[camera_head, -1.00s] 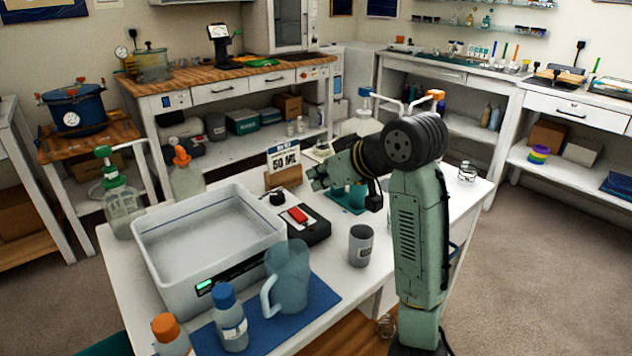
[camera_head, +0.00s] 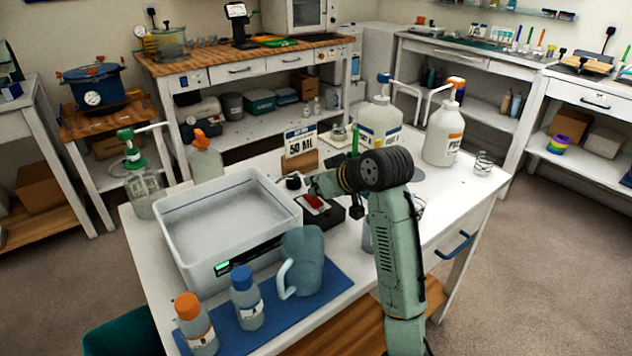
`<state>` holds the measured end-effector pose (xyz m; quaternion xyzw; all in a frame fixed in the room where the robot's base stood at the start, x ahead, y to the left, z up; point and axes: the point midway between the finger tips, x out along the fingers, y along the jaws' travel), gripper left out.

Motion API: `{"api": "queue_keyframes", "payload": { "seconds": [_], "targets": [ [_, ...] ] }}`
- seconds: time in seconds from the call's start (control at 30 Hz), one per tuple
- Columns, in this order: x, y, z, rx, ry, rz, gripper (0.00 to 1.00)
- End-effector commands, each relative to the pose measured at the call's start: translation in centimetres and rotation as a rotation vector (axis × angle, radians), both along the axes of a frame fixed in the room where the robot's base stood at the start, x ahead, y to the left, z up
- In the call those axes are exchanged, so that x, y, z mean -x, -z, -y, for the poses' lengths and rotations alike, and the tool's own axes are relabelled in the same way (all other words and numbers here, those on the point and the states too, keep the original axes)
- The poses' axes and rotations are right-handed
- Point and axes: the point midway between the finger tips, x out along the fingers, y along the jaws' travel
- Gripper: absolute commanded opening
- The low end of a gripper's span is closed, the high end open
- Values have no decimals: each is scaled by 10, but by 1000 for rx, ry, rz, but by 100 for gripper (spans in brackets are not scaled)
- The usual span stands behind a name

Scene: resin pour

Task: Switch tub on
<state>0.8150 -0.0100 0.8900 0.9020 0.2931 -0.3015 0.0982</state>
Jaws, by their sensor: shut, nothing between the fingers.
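The white tub (camera_head: 190,256) stands on the white table at the left, with shallow clear content inside. A small green light (camera_head: 222,266) glows on the dark panel at its front. A black box with a red switch (camera_head: 314,201) lies to the right of the tub. My gripper (camera_head: 314,186) is shut and empty, pointing left, just above or behind the red switch in the picture. I cannot tell whether it touches the box. A small black knob-like piece (camera_head: 293,181) sits at the left of the fingertips, near the tub's rim.
A blue mat (camera_head: 325,285) at the front holds a blue-grey jug (camera_head: 303,262) and two capped bottles. A "50 ML" card (camera_head: 300,140) stands behind the gripper. Large pump bottles (camera_head: 443,135) stand at the back right. A grey cup is partly hidden behind my arm.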

Motion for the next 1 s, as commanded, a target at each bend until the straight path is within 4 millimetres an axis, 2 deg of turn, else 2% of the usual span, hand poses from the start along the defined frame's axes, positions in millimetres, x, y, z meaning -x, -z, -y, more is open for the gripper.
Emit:
{"api": "queue_keyframes", "payload": {
  "seconds": [0.23, 0.47, 1.0],
  "targets": [
    [-5, 9, -5, -2, -3, -3, 0],
    [-4, 8, -3, 0, 0, -2, 0],
    [9, 10, 7, 1, 1, -6, 0]
  ]
}}
